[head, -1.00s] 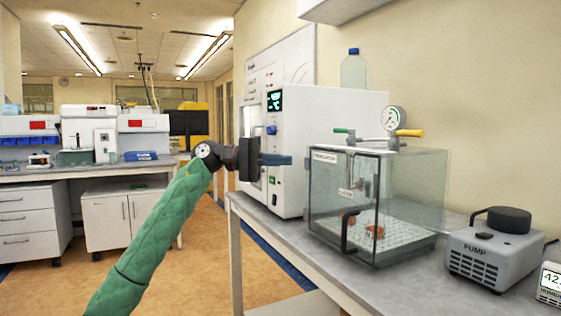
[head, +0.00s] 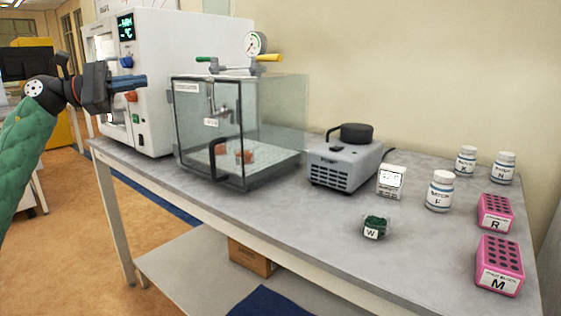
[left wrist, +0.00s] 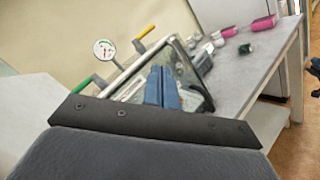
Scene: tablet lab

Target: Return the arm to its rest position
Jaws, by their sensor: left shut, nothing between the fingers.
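My left arm, in a green sleeve, comes in from the left edge of the head view. Its gripper (head: 128,82) is raised in front of the white machine (head: 165,60), with the blue fingers pointing right. The fingers are together with nothing between them. In the left wrist view the blue fingers (left wrist: 162,88) also lie side by side, in front of the glass chamber (left wrist: 192,78). In the head view the gripper is left of the glass chamber (head: 290,110) and above the bench. My right gripper is not in view.
The grey bench (head: 290,215) carries a pump (head: 345,165), a small display box (head: 391,181), a dark green dish marked W (head: 375,226), white bottles (head: 440,190) and pink blocks (head: 500,265). A gauge (head: 256,43) tops the chamber. Open floor (head: 90,265) lies at left.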

